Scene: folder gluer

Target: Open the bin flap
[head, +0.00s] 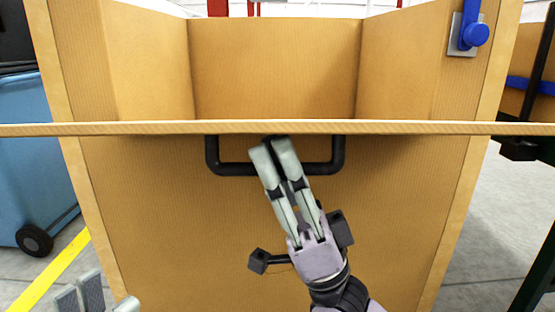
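The bin (274,230) is a tall tan box in the middle of the head view, open at the upper part. A thin horizontal board edge (430,127), apparently of the flap, runs across it and past both its sides. A black U-shaped handle (230,169) hangs just below this edge. My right gripper (272,149) reaches up to the handle's middle. Its fingers lie close together in front of the handle's lower bar; whether they grip it is hidden. My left gripper (91,294) is at the lower left corner, cut off by the frame and apart from the bin's handle.
A blue wheeled bin (35,150) stands at the left by a yellow floor line (50,272). A blue lever (472,32) sits on the bin's upper right post. A dark frame with a blue strap stands at the right edge. Grey floor shows on both sides.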

